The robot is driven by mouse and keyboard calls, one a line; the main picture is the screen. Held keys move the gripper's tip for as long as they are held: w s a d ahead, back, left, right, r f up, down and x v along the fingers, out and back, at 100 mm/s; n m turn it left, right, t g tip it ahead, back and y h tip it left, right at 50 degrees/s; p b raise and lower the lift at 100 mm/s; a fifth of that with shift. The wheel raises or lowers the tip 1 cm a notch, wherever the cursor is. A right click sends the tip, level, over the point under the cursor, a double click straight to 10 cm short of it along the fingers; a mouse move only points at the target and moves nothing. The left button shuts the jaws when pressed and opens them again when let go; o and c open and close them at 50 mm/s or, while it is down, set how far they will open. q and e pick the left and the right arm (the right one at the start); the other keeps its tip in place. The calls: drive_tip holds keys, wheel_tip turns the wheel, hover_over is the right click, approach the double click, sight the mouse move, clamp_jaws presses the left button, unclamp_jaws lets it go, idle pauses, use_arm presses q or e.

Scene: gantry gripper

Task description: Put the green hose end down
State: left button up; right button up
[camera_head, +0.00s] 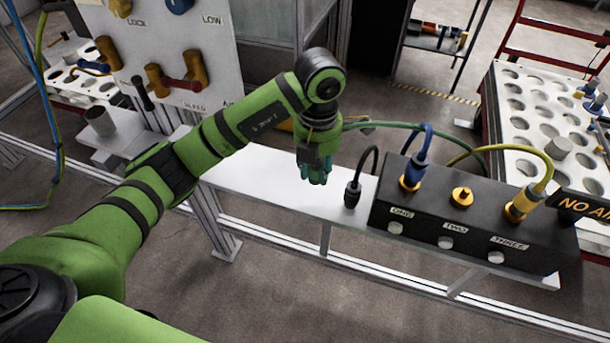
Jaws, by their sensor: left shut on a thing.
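The green hose (398,125) runs from my left gripper to the right, passing behind the black socket box. My left gripper (315,173) points down over the white shelf (262,187), left of the box, and is shut on the green hose end. The fingers mostly hide that end, and I cannot tell whether it touches the shelf. My right gripper is not in view.
The black box (470,215) has sockets labelled ONE, TWO and THREE. A blue hose plug (416,172) sits in ONE and a yellow hose plug (530,198) in THREE. A black plug (352,192) stands beside the box. The shelf's left part is bare.

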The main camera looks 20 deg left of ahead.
use_arm(q)
drive_tip(key=shift+w+a+f+p, duration=0.2)
drive_tip(key=shift+a+f, duration=0.2)
drive_tip(key=shift+a, duration=0.2)
drive_tip(key=shift+w+a+f+p, duration=0.1)
drive_tip(key=shift+a+f+p, duration=0.05)
drive_tip(key=shift+a+f, duration=0.35)
wheel_tip(320, 180, down, 3)
drive_tip(key=shift+f+p, duration=0.1)
drive_tip(key=shift+p, duration=0.55)
drive_tip(key=shift+f, duration=0.2)
drive_tip(key=shift+f, duration=0.1)
drive_tip(key=shift+f, duration=0.15)
drive_tip(key=o, duration=1.1)
drive_tip(key=shift+o, duration=0.2)
